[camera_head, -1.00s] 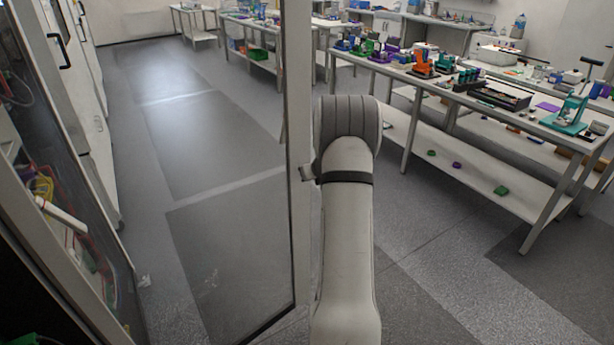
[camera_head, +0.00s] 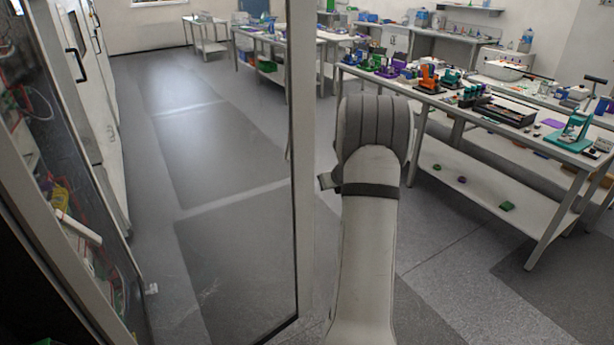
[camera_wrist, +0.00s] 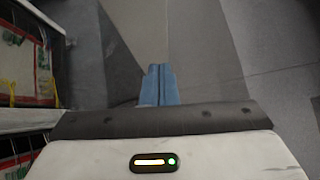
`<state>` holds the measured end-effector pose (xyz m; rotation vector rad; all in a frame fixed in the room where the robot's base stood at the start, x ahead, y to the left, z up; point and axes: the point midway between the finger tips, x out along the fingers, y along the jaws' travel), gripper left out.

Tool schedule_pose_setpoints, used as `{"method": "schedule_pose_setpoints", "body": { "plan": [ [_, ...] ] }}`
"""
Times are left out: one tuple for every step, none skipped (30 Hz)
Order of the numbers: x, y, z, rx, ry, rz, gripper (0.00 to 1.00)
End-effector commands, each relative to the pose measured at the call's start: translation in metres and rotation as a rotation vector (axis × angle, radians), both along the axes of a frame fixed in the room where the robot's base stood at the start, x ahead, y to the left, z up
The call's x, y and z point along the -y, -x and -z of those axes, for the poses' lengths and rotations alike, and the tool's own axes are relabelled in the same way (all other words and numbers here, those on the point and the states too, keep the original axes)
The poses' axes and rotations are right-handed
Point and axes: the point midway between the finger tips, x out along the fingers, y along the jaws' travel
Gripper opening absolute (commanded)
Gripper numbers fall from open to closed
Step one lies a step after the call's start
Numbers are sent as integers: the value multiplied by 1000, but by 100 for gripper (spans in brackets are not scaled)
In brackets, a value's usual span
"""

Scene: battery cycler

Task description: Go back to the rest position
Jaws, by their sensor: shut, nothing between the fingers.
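My gripper (camera_wrist: 158,84) shows in the wrist view as two blue fingers pressed together, with nothing between them. It points down over bare grey floor. In the head view my arm stretches forward in the middle of the picture, and the gripper itself is hidden. My arm stands just right of the frame edge of an open glass door (camera_head: 303,150).
An open cabinet (camera_head: 62,215) with wires and coloured parts stands at the left; its side shows in the wrist view (camera_wrist: 62,60). A workbench (camera_head: 480,115) with orange, green and teal devices stands at the right. The floor (camera_head: 440,240) between door and bench is clear.

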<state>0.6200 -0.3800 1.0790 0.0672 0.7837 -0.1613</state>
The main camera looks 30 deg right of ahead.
Motion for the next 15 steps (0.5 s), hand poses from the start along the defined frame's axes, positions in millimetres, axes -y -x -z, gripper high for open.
{"method": "schedule_pose_setpoints", "body": {
  "plan": [
    [0, 1, -2, 0, 0, 0, 0],
    [0, 1, -2, -1, 0, 0, 0],
    [0, 2, -2, -1, 0, 0, 0],
    [1, 2, -1, -1, 0, 0, 0],
    [1, 2, -1, -1, -1, 1, 0],
    [0, 1, -2, 1, -1, 3, 0],
    [-1, 1, -4, 4, -4, 10, 0],
    [-2, 0, -6, 9, -8, 23, 0],
    [-5, -1, -13, 22, -20, 53, 0],
    [-9, -3, -19, 35, -32, 83, 0],
    [-14, -4, -26, 50, -51, 124, 0],
    [-21, -5, -39, 77, -82, 190, 0],
    [-29, -6, -49, 100, -113, 248, 0],
    [-36, -5, -60, 128, -148, 315, 0],
    [-48, -3, -74, 165, -203, 408, 0]
  ]
}}
